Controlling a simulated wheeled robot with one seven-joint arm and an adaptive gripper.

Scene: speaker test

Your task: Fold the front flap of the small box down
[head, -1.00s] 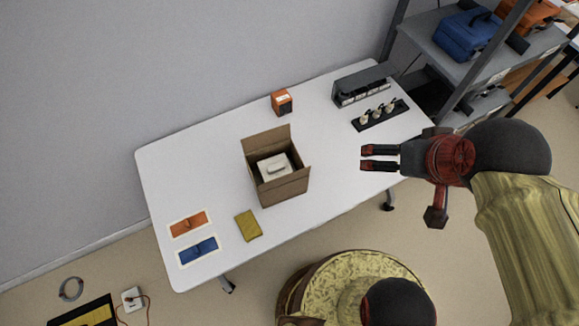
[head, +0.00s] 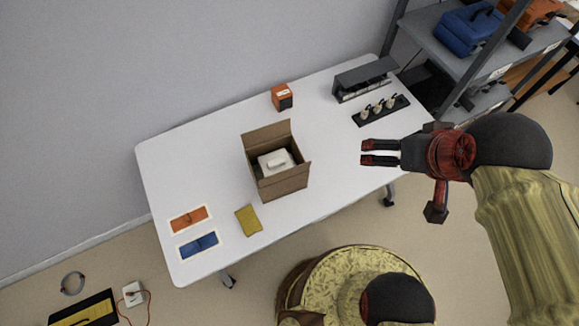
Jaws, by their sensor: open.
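The small box (head: 284,184) is brown cardboard and stands open on the white table (head: 200,150). A white object (head: 270,169) with a handle sits inside it. The back flap (head: 267,138) stands up, and a side flap shows at the right edge. My gripper (head: 364,153) is to the right of the box, over the right part of the table. It points left with its two fingers apart, empty and clear of the box.
An orange box (head: 282,97) stands behind the box. A grey rack (head: 363,80) and a black tray with several pegs (head: 381,111) are at the back right. Orange (head: 189,219) and blue (head: 198,245) pads and a yellow cloth (head: 248,220) lie at the left. Shelves (head: 470,60) stand at the right.

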